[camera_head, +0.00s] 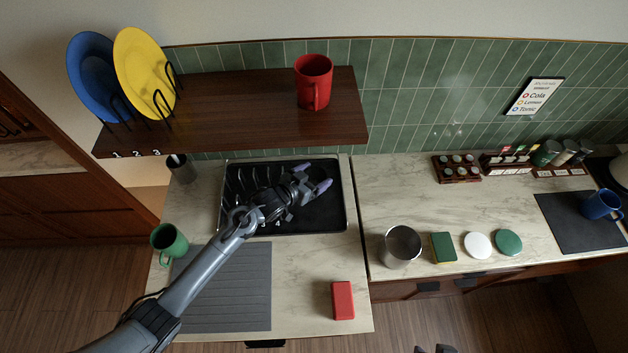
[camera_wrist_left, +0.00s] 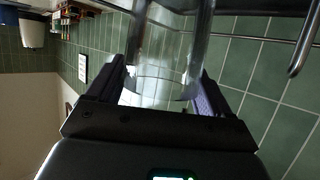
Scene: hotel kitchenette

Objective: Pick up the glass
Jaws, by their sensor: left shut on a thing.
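My left gripper (camera_head: 313,182) reaches over the black drying tray (camera_head: 345,215) on the left counter. Its jaws are shut on a clear glass. In the left wrist view the glass (camera_wrist_left: 165,70) sits between the two fingers, with its upper part of the picture cut off by the frame edge. In the head view the glass is too transparent to make out clearly. I cannot tell from these frames how far it is above the tray.
A shelf above holds a red mug (camera_head: 313,82) and blue and yellow plates (camera_head: 145,70) in racks. A green mug (camera_head: 168,243), a grey ribbed mat (camera_head: 230,290) and a red block (camera_head: 343,300) are on the near counter. A metal cup (camera_head: 402,246) stands right.

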